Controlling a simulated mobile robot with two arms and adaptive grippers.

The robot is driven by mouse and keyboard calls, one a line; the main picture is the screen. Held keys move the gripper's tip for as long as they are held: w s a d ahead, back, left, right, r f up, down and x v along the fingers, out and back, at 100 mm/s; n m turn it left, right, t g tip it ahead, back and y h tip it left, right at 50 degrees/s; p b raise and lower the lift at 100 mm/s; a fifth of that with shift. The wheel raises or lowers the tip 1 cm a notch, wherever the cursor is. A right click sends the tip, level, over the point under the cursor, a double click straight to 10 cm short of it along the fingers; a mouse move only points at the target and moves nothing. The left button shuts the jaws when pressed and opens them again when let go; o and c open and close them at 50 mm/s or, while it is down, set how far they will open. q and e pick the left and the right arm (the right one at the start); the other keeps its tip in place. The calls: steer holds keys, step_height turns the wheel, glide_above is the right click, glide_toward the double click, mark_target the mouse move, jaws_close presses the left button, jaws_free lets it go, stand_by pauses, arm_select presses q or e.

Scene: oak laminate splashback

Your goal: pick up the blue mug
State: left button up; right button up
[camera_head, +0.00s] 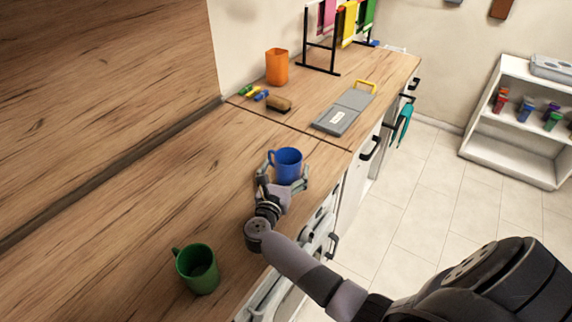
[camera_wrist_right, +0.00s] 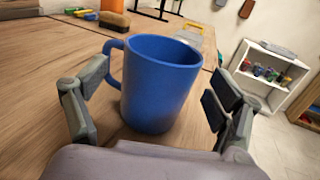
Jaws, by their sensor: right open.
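The blue mug (camera_head: 286,164) stands upright on the wooden counter, its handle to the left. My right gripper (camera_head: 284,186) is at the near side of it, with its fingers spread to either side. In the right wrist view the blue mug (camera_wrist_right: 160,85) stands between the open fingers of my right gripper (camera_wrist_right: 152,112). A gap shows between the mug and the right finger; the left finger is close to the handle. My left gripper does not show.
A green mug (camera_head: 198,269) stands nearer on the counter (camera_head: 140,235). Beyond the blue mug are a brush (camera_head: 278,104), an orange cup (camera_head: 277,67), a grey case (camera_head: 343,114) and a black rack (camera_head: 320,55). A white shelf (camera_head: 515,140) stands at the right.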

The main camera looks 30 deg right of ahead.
steer(key=shift+x, duration=1.05)
steer(key=shift+s, duration=0.1)
steer(key=c, duration=1.5)
